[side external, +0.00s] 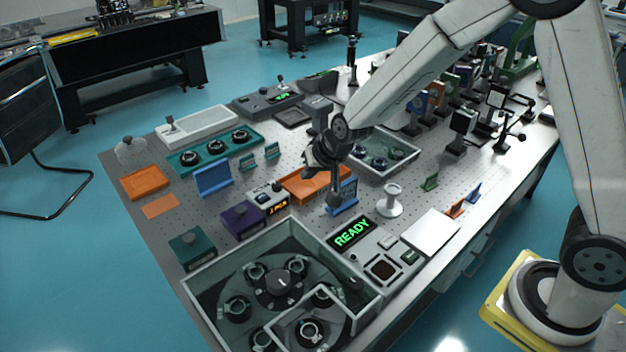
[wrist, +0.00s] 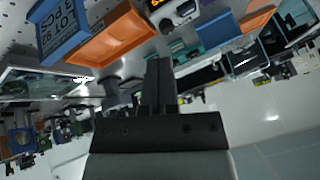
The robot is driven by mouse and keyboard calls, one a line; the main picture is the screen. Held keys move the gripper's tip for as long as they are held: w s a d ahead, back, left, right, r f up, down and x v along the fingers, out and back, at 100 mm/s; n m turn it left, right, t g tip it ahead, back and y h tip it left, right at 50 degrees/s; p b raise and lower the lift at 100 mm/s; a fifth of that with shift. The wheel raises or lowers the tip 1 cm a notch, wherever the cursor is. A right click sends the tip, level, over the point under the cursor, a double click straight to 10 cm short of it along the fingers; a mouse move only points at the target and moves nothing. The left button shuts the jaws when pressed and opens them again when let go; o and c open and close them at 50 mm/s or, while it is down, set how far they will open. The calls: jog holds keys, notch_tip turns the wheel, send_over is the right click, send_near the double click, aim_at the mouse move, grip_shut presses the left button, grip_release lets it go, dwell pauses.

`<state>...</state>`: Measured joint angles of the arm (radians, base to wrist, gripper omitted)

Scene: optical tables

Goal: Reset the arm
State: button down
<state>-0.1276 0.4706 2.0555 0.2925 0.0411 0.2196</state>
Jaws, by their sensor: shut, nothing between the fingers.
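My gripper (side external: 334,200) hangs over the middle of the optical table (side external: 128,175) in the side external view, pointing down near the orange tray and a blue framed block. Its fingers are closed together with nothing between them. The wrist view also shows the closed fingers (wrist: 160,85) sticking up at the centre. My arm reaches in from the right of the side external view. I cannot tell whether the fingertips touch the blue block (side external: 345,194) behind them.
An orange tray (side external: 298,187) sits beside my gripper. A white spool-shaped stand (side external: 389,202), a READY display (side external: 351,232) and a clear-walled carousel box (side external: 197,287) stand nearer the camera. Several optical mounts crowd the back right. A white plate (side external: 430,230) lies at the right edge.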

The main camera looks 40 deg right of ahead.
jog(key=s+d+n+g, duration=0.2)
jog(key=s+d, duration=0.1)
jog(key=s, duration=0.7)
jog(key=s+d+r+n+g+h, duration=0.1)
jog(key=s+d+n+g, duration=0.1)
jog(key=s, duration=0.8)
jog(key=shift+d+r, duration=0.3)
jog(key=shift+d, duration=0.4)
